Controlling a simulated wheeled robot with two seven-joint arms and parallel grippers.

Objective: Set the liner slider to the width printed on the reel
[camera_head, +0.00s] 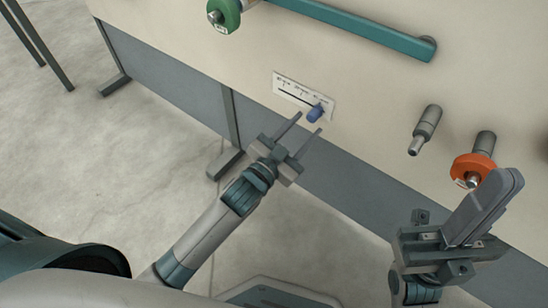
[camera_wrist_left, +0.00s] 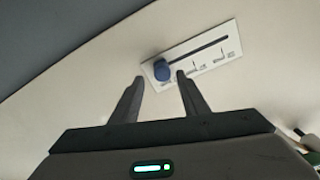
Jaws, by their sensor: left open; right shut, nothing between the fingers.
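In the left wrist view the knob (camera_wrist_left: 161,70) shows just beyond and between the tips of the left gripper (camera_wrist_left: 160,76), with no clear contact. The printed marks are too small to read. An orange reel (camera_head: 472,168) with a small white label is at the right; its print is unreadable. My right gripper (camera_head: 482,205) is shut and empty near it.
A green reel (camera_head: 224,14) is at the top left of the panel. A teal bar (camera_head: 355,27) runs along the top. A grey peg (camera_head: 426,129) sticks out left of the orange reel. The panel (camera_head: 370,90) between scale and peg is clear.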

